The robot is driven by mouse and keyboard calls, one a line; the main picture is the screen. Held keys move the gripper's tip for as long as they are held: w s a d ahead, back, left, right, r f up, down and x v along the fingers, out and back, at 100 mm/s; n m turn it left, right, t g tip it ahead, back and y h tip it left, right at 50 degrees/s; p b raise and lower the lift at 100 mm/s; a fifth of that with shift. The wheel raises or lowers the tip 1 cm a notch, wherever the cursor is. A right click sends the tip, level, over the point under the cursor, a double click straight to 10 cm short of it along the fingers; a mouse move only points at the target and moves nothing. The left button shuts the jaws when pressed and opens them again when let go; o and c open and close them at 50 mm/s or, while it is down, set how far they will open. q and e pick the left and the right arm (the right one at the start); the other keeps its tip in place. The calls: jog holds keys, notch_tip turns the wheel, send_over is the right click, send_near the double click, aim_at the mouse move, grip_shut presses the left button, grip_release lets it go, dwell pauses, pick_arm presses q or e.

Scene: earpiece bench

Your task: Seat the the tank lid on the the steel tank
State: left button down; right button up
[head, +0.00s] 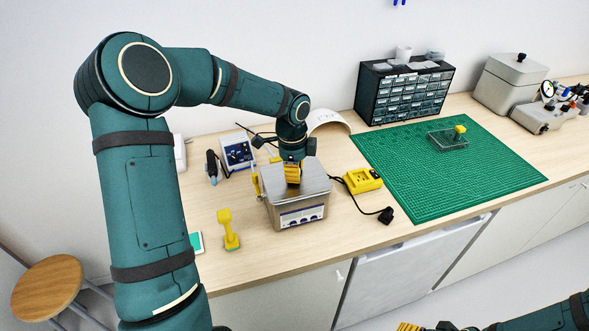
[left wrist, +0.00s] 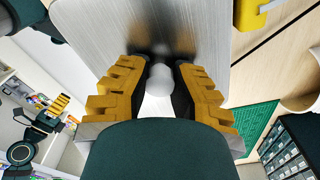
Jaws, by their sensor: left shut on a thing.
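The steel tank (head: 303,215) is a box with a labelled front, standing on the wooden bench. The tank lid (head: 318,178), a flat brushed-steel plate, lies over the tank's top, roughly lined up with it; I cannot tell whether a thin gap remains. The lid fills the upper part of the left wrist view (left wrist: 110,35). My left gripper (head: 293,180) points down at the lid's middle, its yellow fingers shut on the lid's pale round knob (left wrist: 158,80). My right gripper (head: 408,327) shows only partly at the bottom edge, away from the bench; its jaw state is unclear.
A yellow charger (head: 362,181) with a black plug (head: 386,215) lies right of the tank. A yellow tool (head: 228,228) stands to its left. A blue-white device (head: 237,152) is behind. The green mat (head: 440,185) at right is mostly clear; a drawer cabinet (head: 403,95) stands behind.

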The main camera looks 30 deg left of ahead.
pick_arm(q)
jog(key=c, duration=0.9)
grip_release()
jog(key=shift+r, duration=0.1)
notch_tip(320, 180, up, 12)
jog(key=shift+s+a, duration=0.15)
jog(key=shift+a, duration=0.1)
